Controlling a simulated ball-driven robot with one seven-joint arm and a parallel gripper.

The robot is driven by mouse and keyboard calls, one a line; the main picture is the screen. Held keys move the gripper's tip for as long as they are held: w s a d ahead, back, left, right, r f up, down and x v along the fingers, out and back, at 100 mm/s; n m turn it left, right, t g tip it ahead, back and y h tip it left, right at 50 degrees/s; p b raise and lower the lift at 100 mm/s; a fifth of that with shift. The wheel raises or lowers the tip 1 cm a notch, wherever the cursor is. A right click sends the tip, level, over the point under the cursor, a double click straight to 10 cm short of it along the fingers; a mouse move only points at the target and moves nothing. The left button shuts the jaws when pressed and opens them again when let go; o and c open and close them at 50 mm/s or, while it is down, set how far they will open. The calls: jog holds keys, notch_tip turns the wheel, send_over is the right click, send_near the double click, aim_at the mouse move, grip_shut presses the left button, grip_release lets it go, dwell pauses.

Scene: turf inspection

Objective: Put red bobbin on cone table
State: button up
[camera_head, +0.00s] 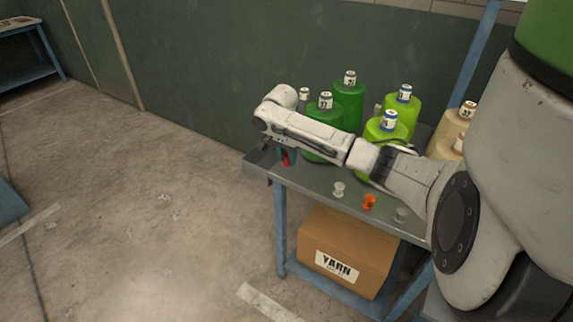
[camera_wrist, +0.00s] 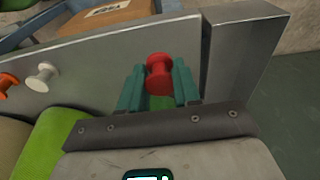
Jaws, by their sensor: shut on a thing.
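The red bobbin (camera_wrist: 158,73) is between the two teal fingers of my gripper (camera_wrist: 157,88) in the wrist view. The gripper is shut on it. In the head view the red bobbin (camera_head: 286,160) shows as a small red patch below my wrist, near the left end of the grey table (camera_head: 318,183) that bears the yarn cones. My arm hides most of the gripper there. I cannot tell whether the bobbin touches the tabletop.
Green cones (camera_head: 348,105), lime cones (camera_head: 403,106) and cream cones (camera_head: 462,122) stand behind my arm. A white bobbin (camera_head: 338,189), an orange bobbin (camera_head: 369,202) and a grey bobbin (camera_head: 401,215) stand along the front edge. A yarn box (camera_head: 345,250) sits below. Open floor lies left.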

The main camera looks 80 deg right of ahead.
aim_at(286, 163)
jog(key=shift+w+d+f, duration=0.15)
jog(key=shift+d+f, duration=0.1)
jog(key=shift+f, duration=1.6)
jog(key=shift+f, duration=0.15)
jog(key=o, duration=1)
jog(key=r, duration=0.4)
jog(key=a+r, duration=0.1)
jog(key=r, duration=0.7)
jog(key=shift+w+a+r, duration=0.1)
jog(key=shift+w+a, duration=0.25)
jog(key=shift+a, duration=0.05)
